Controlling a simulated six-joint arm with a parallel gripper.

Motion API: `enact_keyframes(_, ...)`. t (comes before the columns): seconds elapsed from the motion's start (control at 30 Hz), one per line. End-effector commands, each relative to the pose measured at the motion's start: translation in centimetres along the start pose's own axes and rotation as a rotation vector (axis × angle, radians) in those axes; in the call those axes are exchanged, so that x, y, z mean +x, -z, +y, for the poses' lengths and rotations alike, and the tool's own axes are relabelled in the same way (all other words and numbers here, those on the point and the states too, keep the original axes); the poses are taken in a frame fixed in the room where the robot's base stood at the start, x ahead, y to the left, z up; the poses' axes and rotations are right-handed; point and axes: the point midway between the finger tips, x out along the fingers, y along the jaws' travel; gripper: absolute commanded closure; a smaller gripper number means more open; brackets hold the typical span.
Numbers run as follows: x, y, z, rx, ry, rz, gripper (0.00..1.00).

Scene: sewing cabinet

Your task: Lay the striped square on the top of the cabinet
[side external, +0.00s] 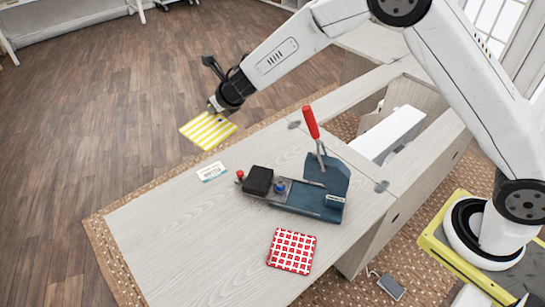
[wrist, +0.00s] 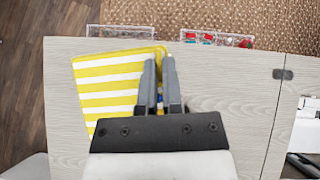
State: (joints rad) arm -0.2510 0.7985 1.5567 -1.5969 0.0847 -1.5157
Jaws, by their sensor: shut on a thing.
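The striped square (side external: 208,129), yellow and white, hangs at the tip of my gripper (side external: 215,106) in the side view. In the wrist view the striped square (wrist: 108,82) lies left of my gripper (wrist: 159,68), whose fingers are shut on its right edge. The cabinet top (side external: 165,235) is pale wood. The square appears raised, past the far edge of the top in the side view. In the wrist view it overlaps the left part of the cabinet top (wrist: 235,85). The exact height is hard to tell.
A blue clamp fixture with a red handle (side external: 311,122) stands mid-top. A red-and-white checked square (side external: 292,251) lies in front of it, and a small card (side external: 212,171) behind. The left of the top is bare. Clear trays (wrist: 218,39) show beyond the edge in the wrist view.

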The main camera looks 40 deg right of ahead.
Motion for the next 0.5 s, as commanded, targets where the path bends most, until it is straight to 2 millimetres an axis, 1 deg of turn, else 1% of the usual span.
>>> enact_keyframes(0.03,0.9,0.6,-1.1,0.012,0.012,0.007,1.00)
enact_keyframes(0.33,4.8,3.5,-6.4,0.083,0.068,0.035,1.00)
enact_keyframes(0.5,6.9,5.8,-9.5,0.127,0.100,0.053,1.00)
